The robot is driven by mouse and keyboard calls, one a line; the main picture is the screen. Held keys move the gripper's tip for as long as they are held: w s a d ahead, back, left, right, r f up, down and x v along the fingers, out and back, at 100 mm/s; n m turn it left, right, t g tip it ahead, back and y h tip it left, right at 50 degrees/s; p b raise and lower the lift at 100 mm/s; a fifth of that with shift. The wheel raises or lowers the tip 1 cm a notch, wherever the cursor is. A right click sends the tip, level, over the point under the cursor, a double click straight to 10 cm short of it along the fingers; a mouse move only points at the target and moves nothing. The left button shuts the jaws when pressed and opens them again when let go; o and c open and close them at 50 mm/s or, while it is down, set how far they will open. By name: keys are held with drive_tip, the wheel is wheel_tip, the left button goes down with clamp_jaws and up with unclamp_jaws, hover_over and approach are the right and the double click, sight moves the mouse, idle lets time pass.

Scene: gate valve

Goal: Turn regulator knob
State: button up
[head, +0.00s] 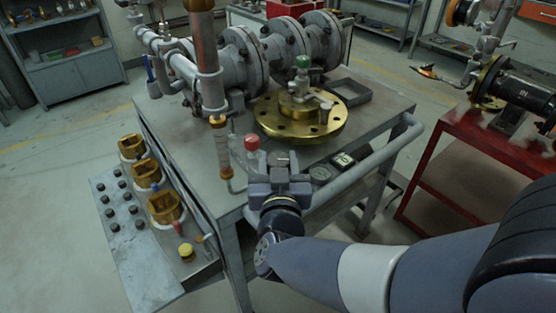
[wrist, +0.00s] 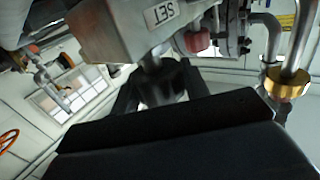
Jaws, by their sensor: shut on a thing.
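The regulator knob (wrist: 162,88) is a dark, round piece on a short metal shaft under a grey box marked SET (wrist: 120,25) in the wrist view. My gripper (wrist: 158,96) has a dark finger on either side of the knob and is shut on it. The black gripper body hides the knob's near part. In the head view my gripper (head: 280,170) is at the table's front edge, and its fingers cover the knob there. A red cap (head: 252,142) stands just left of it, and a red part (wrist: 198,42) shows in the wrist view.
The grey table (head: 200,140) carries a large flanged valve (head: 245,60), a brass flange (head: 310,128) and small gauges (head: 342,160). A grey rail (head: 375,150) runs close right of my gripper. A panel with brass fittings (head: 160,205) is at left, a red bench (head: 470,150) at right.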

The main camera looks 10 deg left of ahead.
drive_tip(key=shift+r, duration=0.1)
idle(0.3)
drive_tip(key=o, duration=1)
drive_tip(key=p+v, duration=0.1)
drive_tip(key=v, duration=0.9)
drive_tip(key=shift+s+p, duration=0.4)
drive_tip(key=shift+w, duration=0.1)
drive_tip(key=shift+b+x, duration=0.95)
drive_tip(key=shift+x, duration=4.4)
drive_tip(key=shift+d, duration=0.1)
